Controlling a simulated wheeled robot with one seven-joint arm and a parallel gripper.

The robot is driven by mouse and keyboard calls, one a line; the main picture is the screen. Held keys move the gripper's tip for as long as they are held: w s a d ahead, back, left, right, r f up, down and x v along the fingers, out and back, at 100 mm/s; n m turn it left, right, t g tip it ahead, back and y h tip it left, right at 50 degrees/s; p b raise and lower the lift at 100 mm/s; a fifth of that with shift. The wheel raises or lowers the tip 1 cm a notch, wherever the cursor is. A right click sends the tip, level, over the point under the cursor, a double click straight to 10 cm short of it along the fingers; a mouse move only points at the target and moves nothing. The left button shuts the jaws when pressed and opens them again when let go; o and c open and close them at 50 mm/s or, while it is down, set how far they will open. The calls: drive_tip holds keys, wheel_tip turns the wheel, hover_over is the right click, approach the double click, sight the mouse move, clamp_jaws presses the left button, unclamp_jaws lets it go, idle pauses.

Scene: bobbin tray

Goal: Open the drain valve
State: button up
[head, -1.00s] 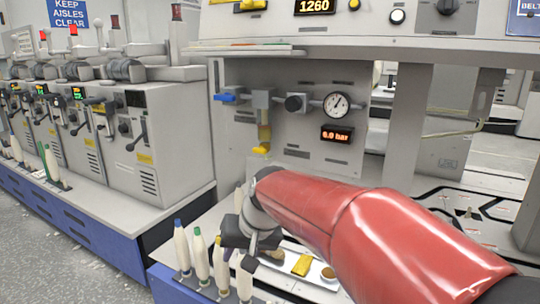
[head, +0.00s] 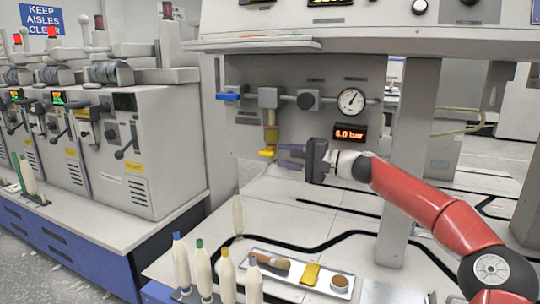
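The yellow drain valve (head: 268,152) sits at the bottom of the amber filter bowl (head: 271,134), under a grey block on the machine's back panel. My gripper (head: 284,157) is just right of it, reaching left with its two purple-grey fingers apart. The fingertips are close to the yellow valve; I cannot tell whether they touch it. Nothing shows between the fingers. A blue-handled valve (head: 229,97) is on the same pipe to the left.
A regulator knob (head: 308,101), a gauge (head: 351,101) and a red-lit pressure display (head: 350,133) are right of the filter. Bobbins (head: 201,271) stand at the front left. A white tray (head: 295,286) holds a brush, a yellow piece and a round tin. A grey post (head: 405,170) stands right.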

sight(274, 155)
drive_tip(key=x, duration=0.6)
drive_tip(key=shift+a, duration=0.2)
drive_tip(key=shift+f, duration=0.1)
clamp_jaws()
